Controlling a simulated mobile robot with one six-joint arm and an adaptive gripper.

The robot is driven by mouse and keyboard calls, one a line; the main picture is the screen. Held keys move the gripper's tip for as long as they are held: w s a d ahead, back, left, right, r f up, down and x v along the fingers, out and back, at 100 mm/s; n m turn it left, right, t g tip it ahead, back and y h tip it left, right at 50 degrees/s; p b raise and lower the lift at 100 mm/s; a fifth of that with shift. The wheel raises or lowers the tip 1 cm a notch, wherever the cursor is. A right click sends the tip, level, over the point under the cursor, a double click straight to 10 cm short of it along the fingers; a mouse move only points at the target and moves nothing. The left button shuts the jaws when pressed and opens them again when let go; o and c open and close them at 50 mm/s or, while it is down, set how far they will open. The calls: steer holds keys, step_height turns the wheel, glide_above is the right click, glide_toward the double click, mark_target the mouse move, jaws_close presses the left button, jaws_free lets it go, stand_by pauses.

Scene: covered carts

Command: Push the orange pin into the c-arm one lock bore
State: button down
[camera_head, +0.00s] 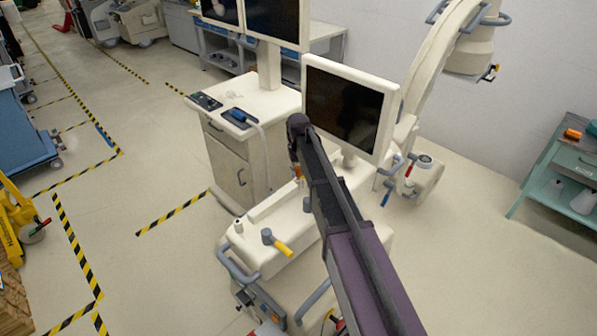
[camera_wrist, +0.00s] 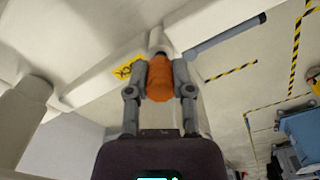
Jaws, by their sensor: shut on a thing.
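My gripper (camera_wrist: 161,66) is shut on the orange pin (camera_wrist: 160,82), with one grey finger on each side of it. The pin's far end, with a dark ring, meets or overlaps a pale round stub (camera_wrist: 157,40) on the cream machine body. I cannot tell whether the pin's tip is inside a bore; the bore itself is hidden. In the head view a small bit of orange, likely the pin (camera_head: 298,171), shows beside my dark arm, which hides most of the gripper. The cream C-arm machine (camera_head: 285,210) stands under the arm.
The machine's screen (camera_head: 345,105) rises right beside my arm. A yellow-tipped lever (camera_head: 277,243) and grey handles stick out at its front. A monitor cart (camera_head: 250,125) stands behind left. A green cart (camera_head: 570,165) is at far right.

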mark_target(298, 168)
steer(key=shift+f+b, duration=0.6)
steer(key=shift+f, duration=0.05)
steer(key=shift+c, duration=2.1)
jaws_free()
steer(key=shift+r, duration=0.15)
step_height(298, 168, up, 11)
steer(key=p, duration=1.1)
steer(key=shift+f, duration=0.25)
